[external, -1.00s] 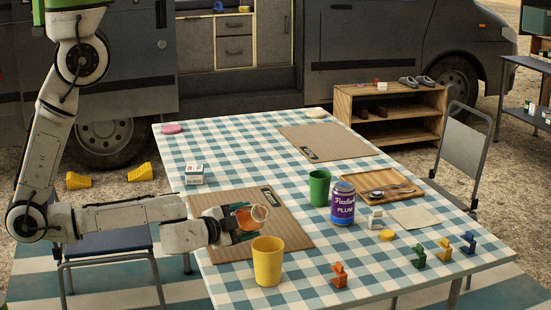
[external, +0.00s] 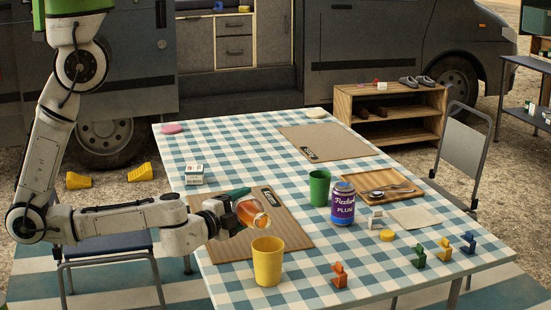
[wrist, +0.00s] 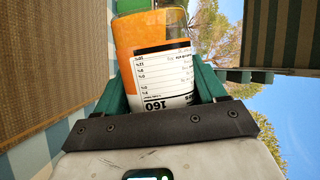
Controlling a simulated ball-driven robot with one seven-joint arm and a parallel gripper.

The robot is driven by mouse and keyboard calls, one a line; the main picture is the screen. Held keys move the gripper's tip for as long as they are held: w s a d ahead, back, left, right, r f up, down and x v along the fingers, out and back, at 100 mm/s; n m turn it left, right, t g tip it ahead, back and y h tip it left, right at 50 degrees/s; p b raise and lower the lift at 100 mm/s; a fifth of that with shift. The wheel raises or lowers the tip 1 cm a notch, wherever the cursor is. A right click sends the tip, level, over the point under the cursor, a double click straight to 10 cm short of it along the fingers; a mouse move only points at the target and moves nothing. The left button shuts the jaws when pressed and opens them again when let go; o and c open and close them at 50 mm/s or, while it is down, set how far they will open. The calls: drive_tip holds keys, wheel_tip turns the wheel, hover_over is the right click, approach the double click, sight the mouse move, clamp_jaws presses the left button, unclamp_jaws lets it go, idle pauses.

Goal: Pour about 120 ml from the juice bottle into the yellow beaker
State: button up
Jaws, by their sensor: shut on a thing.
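The juice bottle (external: 251,213) is clear with orange juice inside and is held in my gripper (external: 236,208), tilted, above and behind the yellow beaker. In the wrist view the bottle (wrist: 155,60) shows orange contents and a white printed label between the green fingers of my gripper (wrist: 160,88). The yellow beaker (external: 267,262) stands upright on the checked tablecloth near the front edge of the brown mat. The inside of the beaker is hidden from this angle. No stream of juice is visible.
A green cup (external: 319,188), a purple plum can (external: 343,203) and a wooden tray (external: 375,180) stand to the right. A brown mat (external: 285,230) lies under the arm.

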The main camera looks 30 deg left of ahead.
drive_tip(key=shift+s+d+r+m+t, duration=0.15)
drive_tip(key=shift+r+m+t, duration=0.25)
drive_tip(key=shift+r+m, duration=1)
idle(0.7)
drive_tip(key=shift+s+d+r+m+h, duration=0.1)
drive_tip(key=shift+s+r+m+h, duration=0.05)
drive_tip(key=shift+r, duration=0.2)
drive_tip(key=shift+s+d+r+m+h, duration=0.1)
drive_tip(key=shift+r+m+h, duration=0.05)
drive_tip(key=shift+r, duration=0.2)
idle(1.4)
